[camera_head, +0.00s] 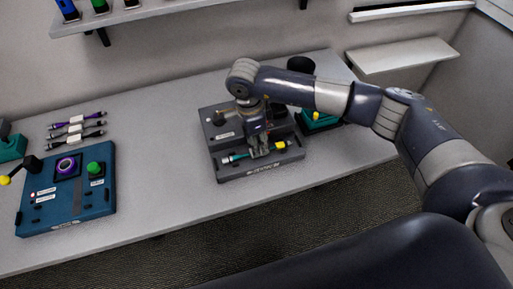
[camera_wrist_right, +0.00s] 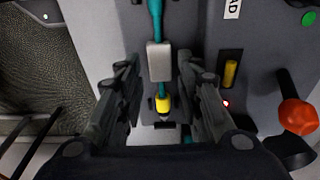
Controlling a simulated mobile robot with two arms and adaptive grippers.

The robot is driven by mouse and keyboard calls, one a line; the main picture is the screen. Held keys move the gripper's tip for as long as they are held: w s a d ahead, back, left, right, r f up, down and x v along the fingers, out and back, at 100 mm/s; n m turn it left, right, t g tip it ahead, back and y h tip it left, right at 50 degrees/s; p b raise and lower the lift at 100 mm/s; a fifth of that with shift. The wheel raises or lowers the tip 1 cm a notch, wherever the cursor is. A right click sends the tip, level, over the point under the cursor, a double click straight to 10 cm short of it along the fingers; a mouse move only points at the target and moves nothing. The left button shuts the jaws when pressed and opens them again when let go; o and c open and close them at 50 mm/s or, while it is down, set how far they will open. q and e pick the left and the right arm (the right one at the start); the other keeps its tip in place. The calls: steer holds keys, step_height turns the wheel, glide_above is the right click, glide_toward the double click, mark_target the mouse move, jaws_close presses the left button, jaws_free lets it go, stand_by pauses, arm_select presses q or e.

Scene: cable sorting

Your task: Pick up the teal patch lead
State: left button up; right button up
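The teal patch lead lies across the front of a dark grey fixture (camera_head: 228,176). In the head view its teal end (camera_head: 232,158) is to the left and its yellow connector (camera_head: 279,146) to the right; the gripper covers part of its middle. In the right wrist view the teal lead (camera_wrist_right: 157,18) runs down to a grey block (camera_wrist_right: 159,62) and the yellow connector (camera_wrist_right: 162,103). My right gripper (camera_head: 258,150) is right over the lead. Its fingers are apart, one on each side of the grey block, with visible gaps. My left gripper is not in view.
A blue panel (camera_head: 97,205) with a purple ring and green button stands at the left. Several leads (camera_head: 76,128) lie behind it. A teal box (camera_head: 318,122) and a black cylinder (camera_head: 300,65) are behind the fixture. An orange-red knob (camera_wrist_right: 297,115) is near the gripper.

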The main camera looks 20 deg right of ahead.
steer(key=shift+d+f+p, duration=0.1)
steer(key=shift+f+p, duration=0.2)
steer(key=shift+f, duration=1.05)
jaws_close()
steer(key=shift+r, duration=0.1)
